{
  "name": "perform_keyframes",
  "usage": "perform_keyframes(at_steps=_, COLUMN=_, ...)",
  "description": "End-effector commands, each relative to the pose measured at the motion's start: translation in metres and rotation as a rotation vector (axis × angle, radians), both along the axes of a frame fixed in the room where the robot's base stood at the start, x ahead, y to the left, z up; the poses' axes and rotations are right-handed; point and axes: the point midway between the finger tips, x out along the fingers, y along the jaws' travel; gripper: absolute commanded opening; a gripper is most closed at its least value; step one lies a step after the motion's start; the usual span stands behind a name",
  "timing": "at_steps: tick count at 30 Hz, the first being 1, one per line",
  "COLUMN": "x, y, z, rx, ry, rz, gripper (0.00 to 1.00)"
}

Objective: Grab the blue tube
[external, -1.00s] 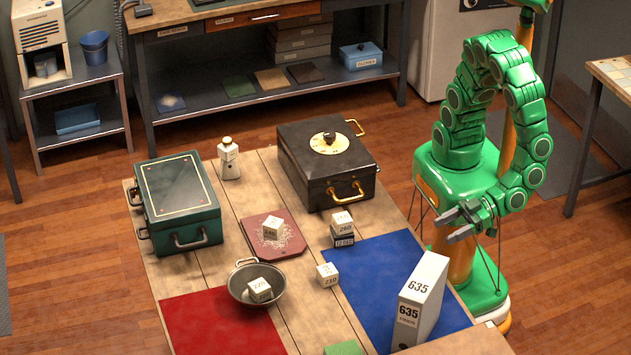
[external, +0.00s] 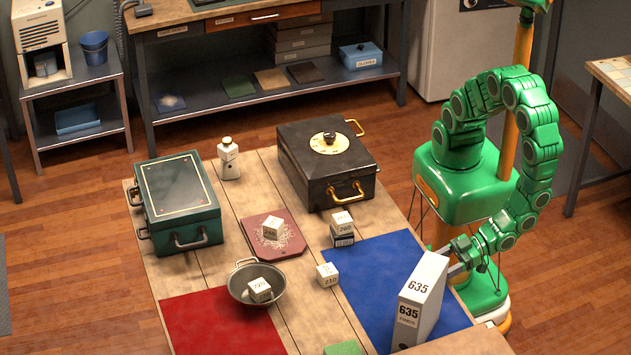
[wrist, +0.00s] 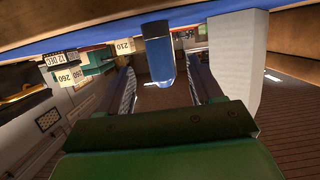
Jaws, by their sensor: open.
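The blue tube (wrist: 158,58) shows in the wrist view, hanging from the upside-down blue mat, with a pale rounded end. It appears in line with the gap between my fingertips, with space on both sides. In the external view I cannot see it; the white 635 box (external: 418,290) stands in front of that area. My gripper (wrist: 161,72) is open and empty. In the external view my gripper (external: 457,262) is low at the table's right edge, partly hidden behind the 635 box.
The white box also stands close on the right in the wrist view (wrist: 237,60). Numbered cubes (external: 328,274) and a stack (external: 343,228) sit left of it. The blue mat (external: 365,285) lies beneath. A black safe (external: 328,165) stands at the back.

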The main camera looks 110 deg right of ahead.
Motion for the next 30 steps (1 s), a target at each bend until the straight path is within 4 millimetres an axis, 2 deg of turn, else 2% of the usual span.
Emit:
perform_keyframes(at_steps=11, x=0.022, y=0.0, z=-0.005, rx=0.0, ry=-0.002, rz=-0.001, gripper=0.65)
perform_keyframes(at_steps=24, x=0.061, y=0.0, z=-0.015, rx=-0.003, ry=-0.003, rz=-0.001, gripper=0.65)
perform_keyframes(at_steps=30, x=0.068, y=0.0, z=-0.017, rx=-0.001, ry=-0.002, rz=0.0, gripper=0.65)
